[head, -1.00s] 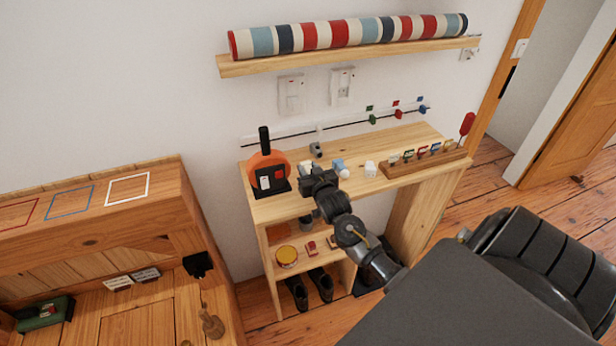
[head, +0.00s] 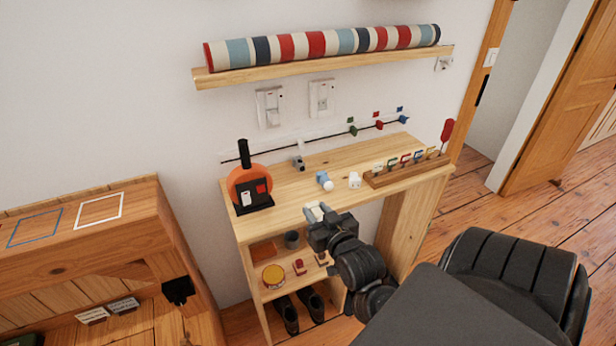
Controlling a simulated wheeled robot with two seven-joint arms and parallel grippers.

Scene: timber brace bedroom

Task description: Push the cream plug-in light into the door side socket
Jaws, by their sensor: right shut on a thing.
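My right gripper (head: 322,217) is shut on a small pale cream block, which I take as the cream plug-in light (head: 312,211). The fingers hide part of it. It is held at the front edge of the wooden table (head: 290,208), apart from the wall. Two white socket plates are on the wall above the table: a left one (head: 270,106) with a box-like lower part, and a right one (head: 321,97), nearer the door. A smaller plate (head: 443,63) sits further right, below the shelf end. My left gripper is out of view.
A blue-white piece (head: 324,181) and a white cube (head: 354,180) stand on the table. An orange reel (head: 249,182) is at left, a wooden rack (head: 408,168) at right. A rail with clips (head: 352,129) runs behind. The shelf with a striped roll (head: 330,42) overhangs the sockets.

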